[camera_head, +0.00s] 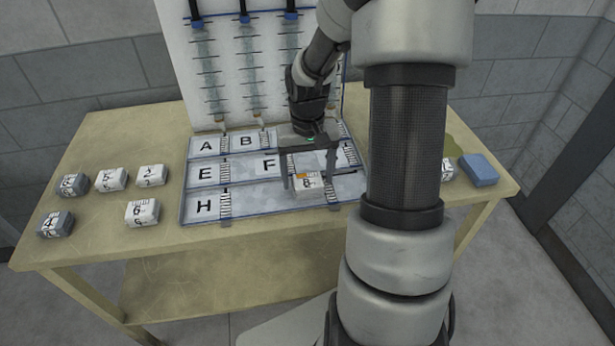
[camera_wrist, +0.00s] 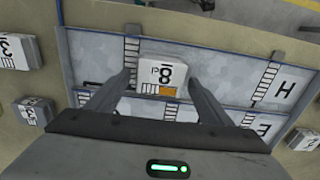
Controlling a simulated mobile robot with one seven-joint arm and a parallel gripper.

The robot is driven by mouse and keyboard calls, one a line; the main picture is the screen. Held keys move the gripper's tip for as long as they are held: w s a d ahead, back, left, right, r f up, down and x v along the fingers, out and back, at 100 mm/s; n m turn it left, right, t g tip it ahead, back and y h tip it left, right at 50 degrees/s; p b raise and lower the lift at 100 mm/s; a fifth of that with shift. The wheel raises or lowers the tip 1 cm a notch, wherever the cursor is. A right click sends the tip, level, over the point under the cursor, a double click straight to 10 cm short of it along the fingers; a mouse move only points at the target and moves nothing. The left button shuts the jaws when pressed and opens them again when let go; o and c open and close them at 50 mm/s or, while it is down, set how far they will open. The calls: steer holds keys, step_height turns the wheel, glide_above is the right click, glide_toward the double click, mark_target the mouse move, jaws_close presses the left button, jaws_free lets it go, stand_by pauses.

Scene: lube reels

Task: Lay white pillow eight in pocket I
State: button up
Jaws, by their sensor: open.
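The white pillow (camera_head: 307,184) with a black 8 and an orange patch lies in the bottom row of the board (camera_head: 250,199). It also shows in the wrist view (camera_wrist: 163,77). It is in the pocket to the right of the one marked H, close to that pocket's striped right-hand divider (camera_wrist: 132,48). No letter I is visible. My gripper (camera_head: 305,185) is open above the pillow. In the wrist view, its two fingers (camera_wrist: 159,80) stand on either side of the pillow, with small gaps.
Several white and grey numbered pillows (camera_head: 142,213) lie on the table left of the board. A blue block (camera_head: 478,169) and a partly hidden pillow (camera_head: 447,169) are at the right. A white panel (camera_head: 175,60) with hanging coils stands behind. My arm hides the board's right part.

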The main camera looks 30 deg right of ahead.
mark_target(307, 178)
step_height(307, 178, up, 11)
steer(key=p, duration=0.1)
steer(key=shift+r, duration=0.15)
